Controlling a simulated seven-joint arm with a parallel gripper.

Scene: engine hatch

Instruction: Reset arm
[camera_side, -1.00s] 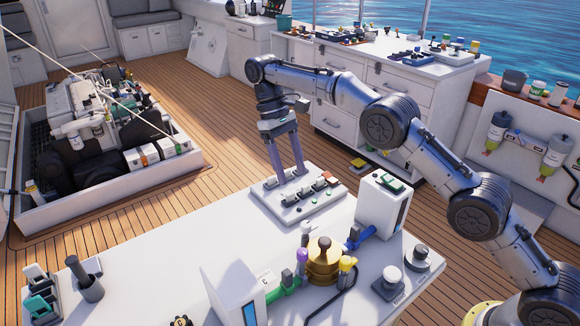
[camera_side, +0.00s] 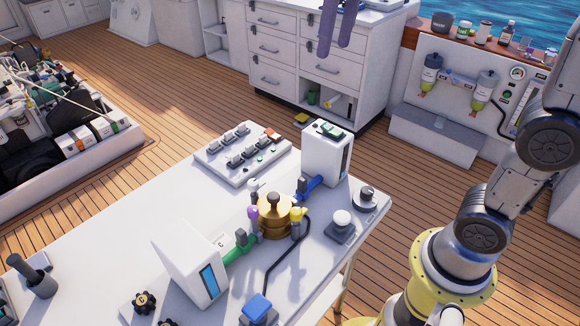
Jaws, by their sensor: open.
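My gripper (camera_side: 335,38) shows only as two purple-grey fingers at the top edge, raised in front of the white drawer cabinet in the picture. The fingers are apart and nothing is between them. The rest of the hand is cut off by the frame. My arm rises at the right from its yellow base ring and leaves the view at the top. The switch panel (camera_side: 224,165), with rows of grey switches and a red one, lies on the white table (camera_side: 120,235), well below and to the left of the fingers.
On the table stand a white box with a blue handle (camera_side: 327,150), a brass valve piece (camera_side: 275,217), another white box (camera_side: 188,262), a white button (camera_side: 341,223), a dial (camera_side: 367,196) and a dark lever (camera_side: 36,276). The drawer cabinet (camera_side: 318,65) stands behind. An engine bay (camera_side: 60,130) is at left.

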